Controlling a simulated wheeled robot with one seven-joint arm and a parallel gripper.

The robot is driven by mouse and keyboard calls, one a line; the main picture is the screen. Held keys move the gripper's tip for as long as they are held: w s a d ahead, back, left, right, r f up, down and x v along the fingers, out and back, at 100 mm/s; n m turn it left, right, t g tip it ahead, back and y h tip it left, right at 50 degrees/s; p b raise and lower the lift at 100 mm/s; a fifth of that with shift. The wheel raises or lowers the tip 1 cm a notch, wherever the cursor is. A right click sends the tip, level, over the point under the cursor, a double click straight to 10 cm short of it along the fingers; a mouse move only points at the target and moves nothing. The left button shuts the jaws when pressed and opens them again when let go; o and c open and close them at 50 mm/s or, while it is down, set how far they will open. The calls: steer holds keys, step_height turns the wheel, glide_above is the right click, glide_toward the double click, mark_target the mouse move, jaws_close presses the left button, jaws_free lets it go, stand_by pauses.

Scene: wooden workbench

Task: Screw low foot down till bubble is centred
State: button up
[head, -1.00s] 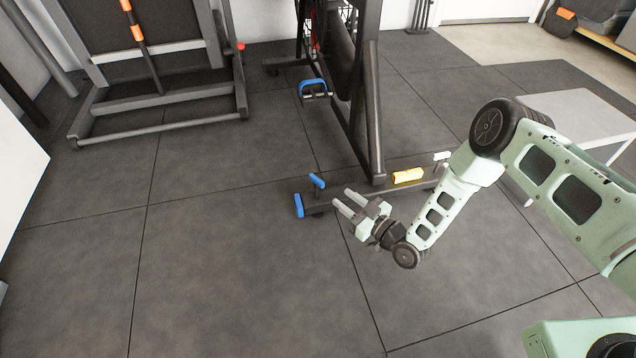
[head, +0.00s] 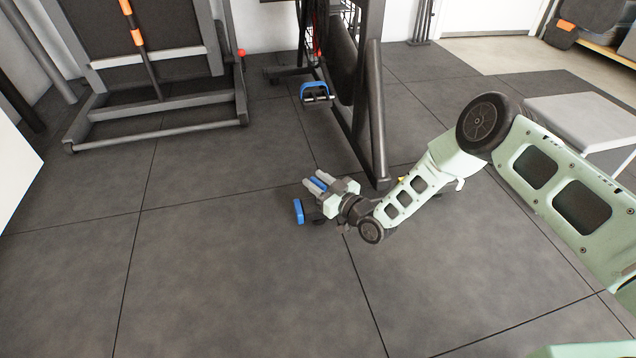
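A dark floor bar under the exercise machine has a blue end cap (head: 298,211) at its left end. A blue foot knob (head: 318,183) stands just right of that cap. My gripper (head: 317,182) is at this knob, with one pale finger on each side of it. I cannot tell whether the fingers press on it. The yellow level (head: 401,180) on the bar is almost wholly hidden behind my arm, and its bubble cannot be seen. A white foot knob (head: 461,184) shows just past my arm at the right end.
The machine's dark upright (head: 377,125) rises close behind my gripper. A blue pedal (head: 315,92) hangs behind it. A grey bench (head: 575,118) stands at the right and a folded treadmill (head: 155,134) at the back left. The front floor is clear.

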jaws_close()
steer(key=shift+s+r+m+t+h+p, duration=0.1)
steer(key=shift+m+t+h+p, duration=0.2)
steer(key=shift+m+h+p, duration=0.15)
steer(key=shift+m+t+h+p, duration=0.45)
steer(key=shift+t+h+p, duration=0.2)
steer(key=shift+p, duration=0.1)
steer(key=m+t+h+p, duration=0.1)
steer(key=m+h+p, duration=0.1)
steer(key=h, duration=0.1)
steer(key=shift+t, duration=0.35)
steer(key=shift+f+m+t+h+p, duration=0.1)
steer(key=shift+m+t+h+p, duration=0.25)
steer(key=shift+m+h, duration=0.8)
steer(key=shift+f+m+t+h+p, duration=0.1)
steer(key=shift+m+t+h+p, duration=0.25)
steer(key=shift+m+h, duration=0.8)
steer(key=shift+h, duration=0.7)
steer(key=shift+f, duration=0.1)
